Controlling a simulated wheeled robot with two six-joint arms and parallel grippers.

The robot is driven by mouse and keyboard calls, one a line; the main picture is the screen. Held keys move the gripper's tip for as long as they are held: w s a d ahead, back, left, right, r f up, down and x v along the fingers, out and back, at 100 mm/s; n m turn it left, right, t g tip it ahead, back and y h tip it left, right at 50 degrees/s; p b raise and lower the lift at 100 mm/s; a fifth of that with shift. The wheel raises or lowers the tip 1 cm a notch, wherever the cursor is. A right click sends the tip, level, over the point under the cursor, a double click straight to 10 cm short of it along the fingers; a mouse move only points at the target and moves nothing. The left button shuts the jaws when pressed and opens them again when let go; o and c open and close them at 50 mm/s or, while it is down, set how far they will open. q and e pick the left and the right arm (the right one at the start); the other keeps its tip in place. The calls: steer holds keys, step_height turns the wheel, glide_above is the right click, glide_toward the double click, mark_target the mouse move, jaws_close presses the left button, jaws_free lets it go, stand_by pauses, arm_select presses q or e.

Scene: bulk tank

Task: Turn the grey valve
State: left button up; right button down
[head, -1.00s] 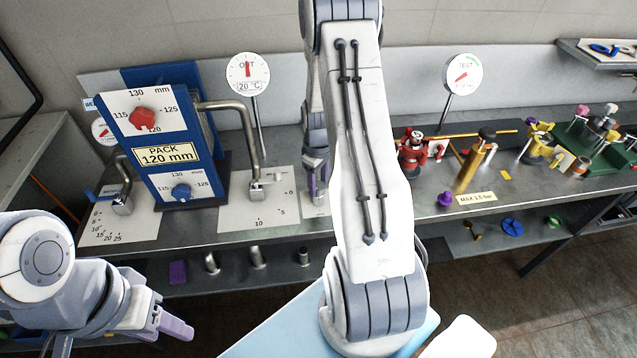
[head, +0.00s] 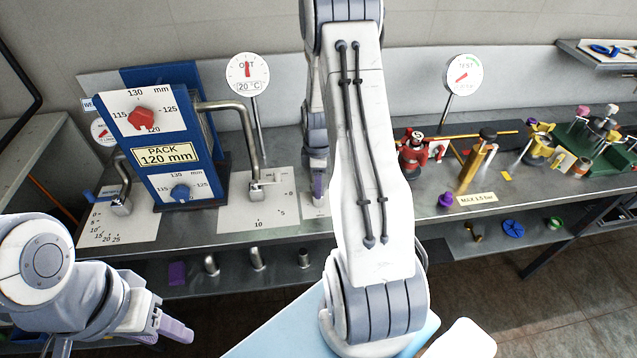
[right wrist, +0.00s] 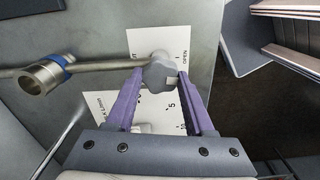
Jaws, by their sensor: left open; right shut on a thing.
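The grey valve (right wrist: 158,74) is a rounded grey knob on a metal pipe, above a white plate marked OPEN, in the right wrist view. My right gripper (right wrist: 160,80) has a purple finger on each side of it and is shut on it. My left gripper (head: 176,330) is open and empty at the lower left, in front of the bench and away from the valve.
A blue panel (head: 154,106) with red and blue knobs stands left on the bench. A bent pipe (head: 246,125) and a round gauge (head: 247,73) are nearby. Right are a red valve (head: 413,150), a brass cylinder (head: 472,165) and a TEST gauge (head: 462,75).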

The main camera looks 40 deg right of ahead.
stand_by(0.4)
steer(key=shift+c, duration=1.4)
jaws_free()
step_height(320, 180, up, 10)
steer(key=b, duration=0.2)
steer(key=shift+r, duration=0.25)
steer(key=s+a+r, duration=0.1)
steer(key=a+r, duration=0.2)
steer(key=a, duration=0.7)
steer(key=s+a+r, duration=0.2)
steer(key=a, duration=0.9)
steer(key=s+a+r+m, duration=0.1)
steer(key=s+a, duration=0.5)
steer(key=s, duration=0.2)
steer(key=s+a+r+m+y, duration=0.1)
steer(key=s+a, duration=0.5)
steer(key=s, duration=0.3)
steer(key=shift+s+a+m, duration=0.2)
steer(key=shift+a+m, duration=0.15)
steer(key=shift+m, duration=0.05)
